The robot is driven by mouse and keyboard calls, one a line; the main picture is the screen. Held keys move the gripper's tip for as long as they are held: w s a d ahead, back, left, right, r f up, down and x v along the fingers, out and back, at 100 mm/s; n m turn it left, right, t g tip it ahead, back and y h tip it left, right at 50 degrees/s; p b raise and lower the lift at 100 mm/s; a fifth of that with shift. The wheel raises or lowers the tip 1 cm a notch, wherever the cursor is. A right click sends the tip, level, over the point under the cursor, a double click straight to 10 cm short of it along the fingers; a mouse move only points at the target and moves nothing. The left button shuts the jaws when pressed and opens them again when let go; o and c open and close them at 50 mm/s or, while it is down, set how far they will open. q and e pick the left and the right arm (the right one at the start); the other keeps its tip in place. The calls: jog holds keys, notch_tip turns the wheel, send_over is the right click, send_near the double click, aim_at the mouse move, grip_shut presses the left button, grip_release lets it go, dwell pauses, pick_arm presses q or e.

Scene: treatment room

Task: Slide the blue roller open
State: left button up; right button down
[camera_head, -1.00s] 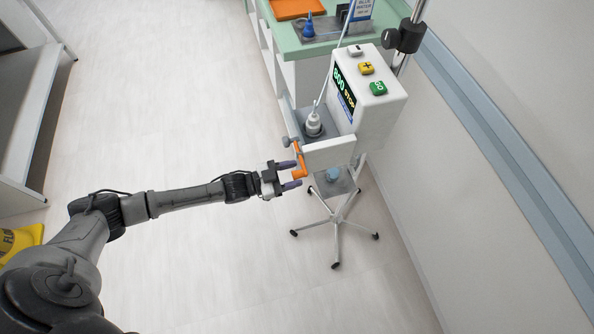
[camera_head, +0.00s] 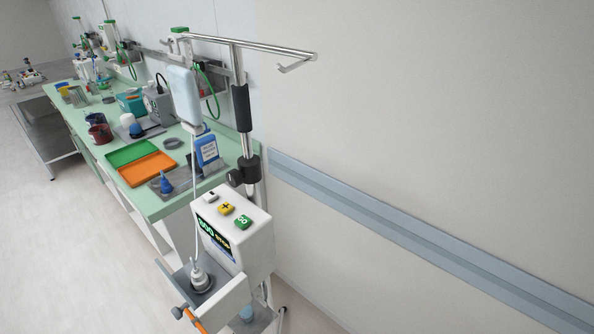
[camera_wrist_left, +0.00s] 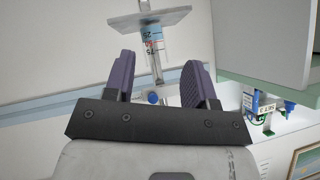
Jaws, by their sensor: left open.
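In the left wrist view a small round blue part (camera_wrist_left: 152,97), seemingly the blue roller, shows in the gap near the gripper's base. Whether it touches anything is unclear. My left gripper (camera_wrist_left: 158,62) is open, with its two purple-grey fingers apart and nothing clamped between them. Beyond the fingers is a clear marked cylinder (camera_wrist_left: 151,42) against a pale plate (camera_wrist_left: 150,20). In the head view the white pump unit (camera_head: 245,240) has an orange lever (camera_head: 196,323) at its lower front, cut by the picture edge. Neither gripper shows in the head view.
A metal pole (camera_head: 240,100) rises behind the pump and carries a pale bag (camera_head: 184,95). The green counter (camera_head: 150,205) holds green and orange trays (camera_head: 147,169). A wall rail (camera_head: 400,235) runs along the right. Clear floor (camera_head: 70,260) lies left.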

pick_arm(q)
jog(key=s+d+r+n+g+y+p, duration=0.2)
jog(key=s+r+n+g+y, duration=0.3)
jog(key=s+r, duration=0.7)
jog(key=s+d+f+n+g+p, duration=0.1)
jog(key=s+d+n+p, duration=0.2)
jog(key=s, duration=1.1)
notch_tip(320, 180, up, 37)
jog(key=p, duration=3.8)
jog(key=shift+w+r, duration=0.2)
